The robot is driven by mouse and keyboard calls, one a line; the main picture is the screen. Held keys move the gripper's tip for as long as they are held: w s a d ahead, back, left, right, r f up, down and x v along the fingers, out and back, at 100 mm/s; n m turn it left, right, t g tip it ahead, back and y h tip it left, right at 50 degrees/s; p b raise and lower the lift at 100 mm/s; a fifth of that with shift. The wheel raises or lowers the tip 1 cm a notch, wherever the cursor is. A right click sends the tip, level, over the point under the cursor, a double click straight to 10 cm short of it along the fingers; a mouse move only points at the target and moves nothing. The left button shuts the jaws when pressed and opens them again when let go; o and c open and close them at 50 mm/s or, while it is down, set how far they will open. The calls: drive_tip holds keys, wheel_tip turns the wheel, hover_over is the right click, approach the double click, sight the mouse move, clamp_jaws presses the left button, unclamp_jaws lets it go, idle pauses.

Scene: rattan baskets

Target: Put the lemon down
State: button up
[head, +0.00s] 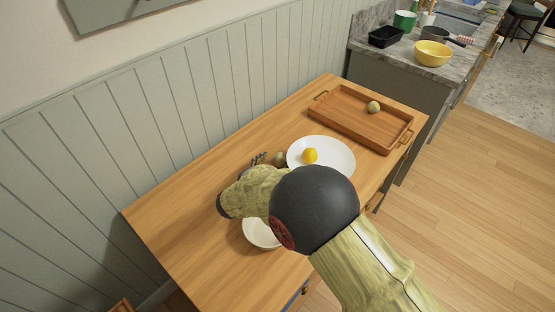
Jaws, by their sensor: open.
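A yellow lemon (310,156) rests on the left part of a white plate (338,151) on the wooden table. My gripper (260,158) shows only in part beyond my arm, low over the table to the left of the plate. It is open and apart from the lemon. A small greenish-brown round thing (280,158) sits between my gripper and the plate. My arm hides part of the plate's lower edge and much of the gripper.
A white bowl (259,235) stands partly hidden below my arm. A wooden tray (340,121) with a pale round thing (373,107) lies at the table's far end. The table (165,217) is clear at left, along the panelled wall.

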drive_tip(key=p+v, duration=0.1)
drive_tip(key=v, duration=0.6)
drive_tip(key=shift+s+p, duration=0.1)
drive_tip(key=shift+p, duration=0.25)
